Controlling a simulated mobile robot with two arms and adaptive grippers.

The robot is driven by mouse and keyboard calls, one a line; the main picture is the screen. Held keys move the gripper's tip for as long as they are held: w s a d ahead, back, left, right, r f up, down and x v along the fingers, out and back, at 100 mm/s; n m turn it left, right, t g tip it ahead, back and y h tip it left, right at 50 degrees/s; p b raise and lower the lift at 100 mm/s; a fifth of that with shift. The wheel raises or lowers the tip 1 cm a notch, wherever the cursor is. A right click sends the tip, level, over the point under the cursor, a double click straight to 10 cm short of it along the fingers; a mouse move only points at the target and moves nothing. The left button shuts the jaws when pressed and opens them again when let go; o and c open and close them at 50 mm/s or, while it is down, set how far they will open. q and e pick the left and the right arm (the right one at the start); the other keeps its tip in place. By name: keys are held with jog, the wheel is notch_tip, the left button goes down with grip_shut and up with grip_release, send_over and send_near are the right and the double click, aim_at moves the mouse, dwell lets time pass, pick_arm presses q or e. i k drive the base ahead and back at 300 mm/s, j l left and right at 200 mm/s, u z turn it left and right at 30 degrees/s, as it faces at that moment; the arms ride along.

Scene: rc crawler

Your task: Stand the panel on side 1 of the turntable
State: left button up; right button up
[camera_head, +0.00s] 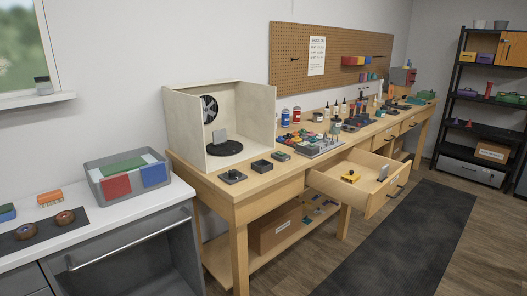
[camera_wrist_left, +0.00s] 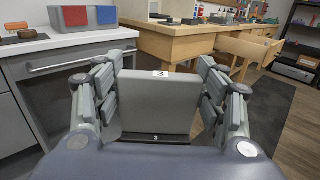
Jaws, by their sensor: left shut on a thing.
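A grey flat panel (camera_wrist_left: 155,104) with a small white label on its top edge and a dark strip along its bottom is between the fingers of my left gripper (camera_wrist_left: 158,85) in the left wrist view. The gripper is shut on it. The label's mark looks like a 3, but it is small. The black round turntable (camera_head: 226,149) lies inside the open pale booth (camera_head: 184,124) in the head view. Neither gripper shows in the head view.
The wooden workbench (camera_head: 236,188) carries small dark boxes and many parts right of the booth. A drawer (camera_head: 360,197) stands open at its front. A grey bin (camera_head: 100,186) sits on the white counter (camera_head: 110,220) at left. A dark mat (camera_head: 400,245) lies on the floor.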

aim_at(229, 149)
jog(key=i+l+z, duration=0.15)
jog(key=i, duration=0.35)
jog(key=i+l+z, duration=0.15)
jog(key=i, duration=0.35)
jog(key=i+l+z, duration=0.2)
jog(key=i, duration=0.35)
